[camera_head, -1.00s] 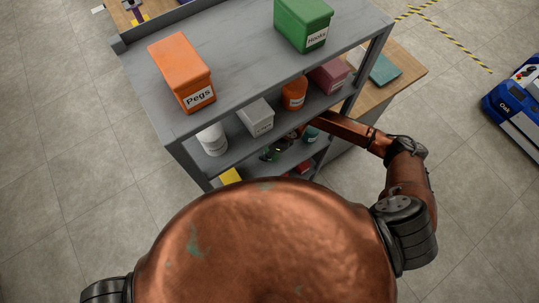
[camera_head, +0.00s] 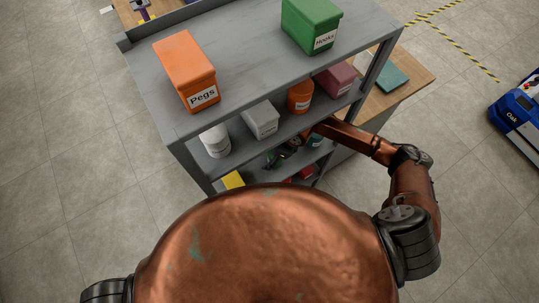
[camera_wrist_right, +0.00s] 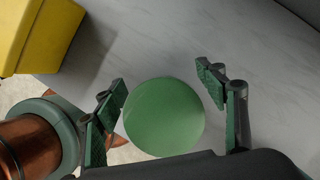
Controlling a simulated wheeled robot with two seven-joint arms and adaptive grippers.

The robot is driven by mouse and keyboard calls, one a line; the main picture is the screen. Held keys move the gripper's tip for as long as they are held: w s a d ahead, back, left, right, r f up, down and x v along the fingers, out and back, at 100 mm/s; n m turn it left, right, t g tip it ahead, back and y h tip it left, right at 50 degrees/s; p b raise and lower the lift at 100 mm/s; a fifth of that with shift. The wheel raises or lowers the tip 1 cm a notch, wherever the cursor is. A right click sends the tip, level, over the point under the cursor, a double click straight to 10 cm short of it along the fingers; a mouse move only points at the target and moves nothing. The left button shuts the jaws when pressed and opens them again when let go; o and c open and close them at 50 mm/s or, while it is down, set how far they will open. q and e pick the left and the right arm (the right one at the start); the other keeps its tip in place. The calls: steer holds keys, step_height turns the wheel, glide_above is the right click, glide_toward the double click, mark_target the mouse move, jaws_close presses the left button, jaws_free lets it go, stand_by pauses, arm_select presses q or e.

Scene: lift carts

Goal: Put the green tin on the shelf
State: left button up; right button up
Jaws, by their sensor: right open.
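The green tin (camera_wrist_right: 165,117) shows as a round green top in the right wrist view, over the front part of a grey shelf board (camera_wrist_right: 240,50). My right gripper (camera_wrist_right: 165,88) is open, with one finger on each side of the tin and visible gaps between. I cannot tell whether the tin rests fully on the board. In the head view my right gripper (camera_head: 280,155) reaches into the grey shelf unit (camera_head: 240,75) at a lower level, and the tin is hard to make out there. My left gripper is out of view.
A yellow box (camera_wrist_right: 35,35) stands near the gripper. The level above holds a white tin (camera_head: 215,141), a grey bin (camera_head: 261,120), an orange tub (camera_head: 300,96) and a mauve bin (camera_head: 336,79). Orange (camera_head: 186,70) and green (camera_head: 311,25) bins stand on top.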

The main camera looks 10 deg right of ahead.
steer(key=v, duration=0.2)
steer(key=shift+d+r, duration=0.15)
steer(key=shift+r, duration=0.15)
steer(key=s+d, duration=0.1)
steer(key=d, duration=0.2)
steer(key=s+d, duration=0.2)
steer(key=d, duration=0.2)
steer(key=s+d, duration=0.2)
steer(key=d, duration=0.2)
steer(key=shift+s+r, duration=0.1)
steer(key=shift+r, duration=0.05)
